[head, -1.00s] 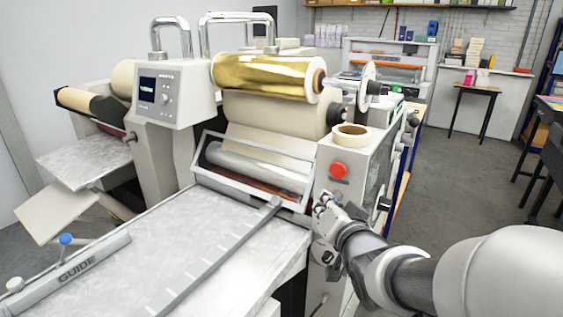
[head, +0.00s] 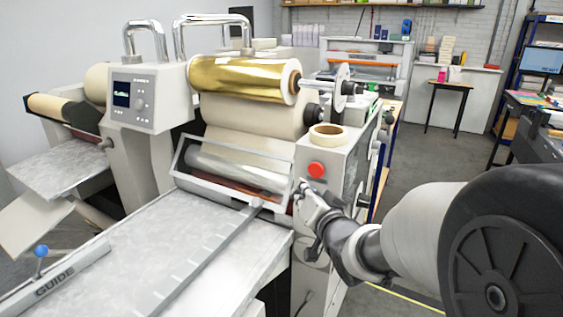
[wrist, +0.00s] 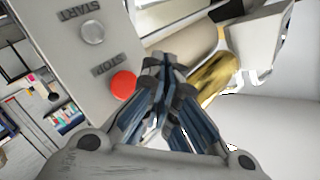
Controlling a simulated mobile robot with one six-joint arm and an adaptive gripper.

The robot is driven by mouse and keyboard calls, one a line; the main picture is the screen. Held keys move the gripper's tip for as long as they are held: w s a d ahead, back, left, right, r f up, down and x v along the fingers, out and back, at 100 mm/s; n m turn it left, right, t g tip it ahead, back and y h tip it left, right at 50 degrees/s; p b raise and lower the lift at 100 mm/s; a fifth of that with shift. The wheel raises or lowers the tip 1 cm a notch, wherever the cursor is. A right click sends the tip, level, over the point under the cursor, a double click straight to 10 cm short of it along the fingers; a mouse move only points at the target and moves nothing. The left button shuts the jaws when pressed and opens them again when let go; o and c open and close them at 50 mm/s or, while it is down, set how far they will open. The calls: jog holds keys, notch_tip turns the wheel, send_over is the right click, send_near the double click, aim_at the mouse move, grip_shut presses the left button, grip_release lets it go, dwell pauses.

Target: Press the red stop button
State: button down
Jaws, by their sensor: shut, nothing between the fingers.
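The red stop button (head: 317,170) is a round red dome on the light grey side housing of the laminating machine, below a roll of tape. In the wrist view the red button (wrist: 123,85) sits beside the word STOP, just left of my fingertips. My gripper (head: 304,188) is shut and empty, just below and left of the button in the head view. In the wrist view my closed fingers (wrist: 166,65) point up, past the button's right side. I cannot tell whether they touch the housing.
A silver start button (wrist: 92,33) marked START sits on the same panel. A clear guard (head: 235,170) covers the rollers left of the housing. A gold foil roll (head: 240,78) and a tape roll (head: 328,133) are above. The metal feed table (head: 150,255) lies front left.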

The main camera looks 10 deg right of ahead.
jog(key=shift+w+d+p, duration=0.2)
jog(key=shift+w+d, duration=0.5)
jog(key=shift+w, duration=0.25)
jog(key=shift+w+d+p, duration=0.15)
jog(key=shift+w+d, duration=0.5)
jog(key=shift+w, duration=0.25)
jog(key=shift+w+d, duration=0.25)
jog(key=shift+w, duration=0.1)
jog(key=shift+w+d, duration=0.25)
jog(key=shift+w, duration=0.1)
dwell(0.8)
jog(key=shift+s+a, duration=0.5)
jog(key=shift+s, duration=0.2)
jog(key=s+a+b, duration=0.1)
jog(key=s, duration=0.1)
jog(key=s+a, duration=0.2)
jog(key=shift+b, duration=0.4)
